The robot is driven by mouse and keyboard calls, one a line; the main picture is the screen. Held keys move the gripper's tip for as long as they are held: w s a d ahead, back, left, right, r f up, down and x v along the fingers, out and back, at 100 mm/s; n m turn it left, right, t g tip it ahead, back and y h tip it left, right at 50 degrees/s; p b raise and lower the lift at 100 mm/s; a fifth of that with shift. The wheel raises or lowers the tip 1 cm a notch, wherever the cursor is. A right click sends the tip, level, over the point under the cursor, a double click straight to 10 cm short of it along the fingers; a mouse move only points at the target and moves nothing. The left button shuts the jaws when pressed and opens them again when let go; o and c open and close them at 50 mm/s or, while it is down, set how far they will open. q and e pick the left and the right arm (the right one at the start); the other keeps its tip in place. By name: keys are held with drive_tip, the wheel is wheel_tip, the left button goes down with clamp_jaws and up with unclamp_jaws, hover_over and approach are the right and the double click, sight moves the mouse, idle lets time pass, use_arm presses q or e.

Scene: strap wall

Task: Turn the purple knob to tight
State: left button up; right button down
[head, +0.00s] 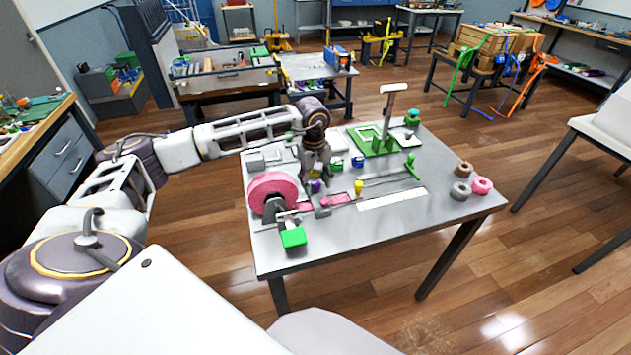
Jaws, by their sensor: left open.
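The purple knob (315,186) is a small purple shape on the grey table (400,231), right of the big pink roll. My left gripper (317,177) points down at the knob from above. Its fingers are open and stand at or just around the knob; whether they touch it I cannot tell. The fingers hide part of the knob, and its turn position is too small to read. My right gripper is not in this view.
A pink roll (272,189) and a green block (293,237) stand left of the knob. A yellow piece (358,187) and a blue piece (357,162) are close on its right. A green base with an upright post (386,115) stands behind. Several rolls (460,191) lie at the right.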

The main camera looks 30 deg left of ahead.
sight(314, 184)
use_arm(q)
wheel_tip(314, 184, up, 12)
drive_tip(key=shift+s+a, duration=0.15)
drive_tip(key=shift+s, duration=0.05)
idle(0.7)
drive_tip(key=shift+s+f, duration=0.1)
idle(0.6)
